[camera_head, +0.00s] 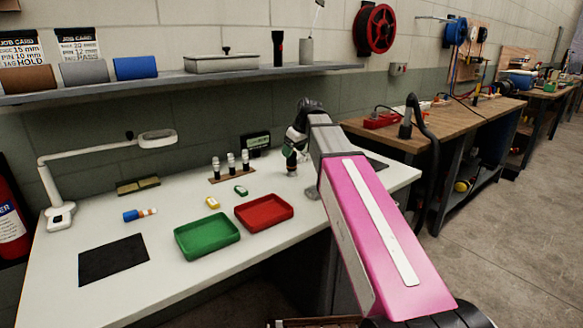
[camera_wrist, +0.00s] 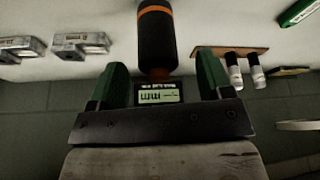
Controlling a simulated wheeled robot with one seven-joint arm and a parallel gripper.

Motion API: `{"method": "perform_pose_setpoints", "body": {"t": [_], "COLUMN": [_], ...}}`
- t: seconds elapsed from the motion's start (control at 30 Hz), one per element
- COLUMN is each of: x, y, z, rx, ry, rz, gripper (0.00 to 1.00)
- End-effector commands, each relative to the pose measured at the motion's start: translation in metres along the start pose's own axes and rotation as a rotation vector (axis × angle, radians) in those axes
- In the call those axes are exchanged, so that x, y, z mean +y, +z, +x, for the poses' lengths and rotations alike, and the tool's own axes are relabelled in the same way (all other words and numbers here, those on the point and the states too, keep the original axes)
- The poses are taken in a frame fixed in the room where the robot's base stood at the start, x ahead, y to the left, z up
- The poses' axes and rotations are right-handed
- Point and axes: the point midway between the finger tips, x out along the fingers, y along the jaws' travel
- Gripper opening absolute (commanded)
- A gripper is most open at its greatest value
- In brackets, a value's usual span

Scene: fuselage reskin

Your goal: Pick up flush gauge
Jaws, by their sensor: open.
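A black cylinder with an orange band (camera_wrist: 155,40), which looks like the flush gauge, shows between my fingers in the wrist view. My gripper (camera_wrist: 160,72) has its two green fingers apart, one on each side of the cylinder, with gaps showing. I cannot tell how deep the cylinder sits between them. In the head view my gripper (camera_head: 292,158) is low over the back of the white table, and my arm hides part of that area. A small dark readout marked mm (camera_wrist: 158,95) shows behind the cylinder; it also stands by the wall in the head view (camera_head: 256,142).
A wooden rack with black-and-white bottles (camera_head: 231,164) stands left of my gripper. A green tray (camera_head: 207,236) and a red tray (camera_head: 264,213) lie in front. Two grey labelled blocks (camera_wrist: 82,46) show left in the wrist view. A shelf (camera_head: 180,82) runs above.

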Motion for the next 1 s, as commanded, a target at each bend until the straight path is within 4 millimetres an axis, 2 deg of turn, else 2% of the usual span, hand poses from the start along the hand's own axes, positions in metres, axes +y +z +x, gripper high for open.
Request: {"method": "perform_pose_setpoints", "body": {"t": [0.23,0.5,0.53,0.6,0.7,1.0], "x": [0.002,0.002,0.002,0.002,0.002,0.002], "y": [0.002,0.002,0.002,0.002,0.002,0.002], "z": [0.033,0.037,0.037,0.037,0.037,0.036], "rx": [-0.002,0.000,0.000,0.000,0.000,0.000], "ry": [-0.002,0.000,0.000,0.000,-0.001,0.000], "rz": [0.000,0.000,0.000,0.000,0.000,0.000], "gripper": [0.73,0.73,0.70,0.47,0.19,0.19]}}
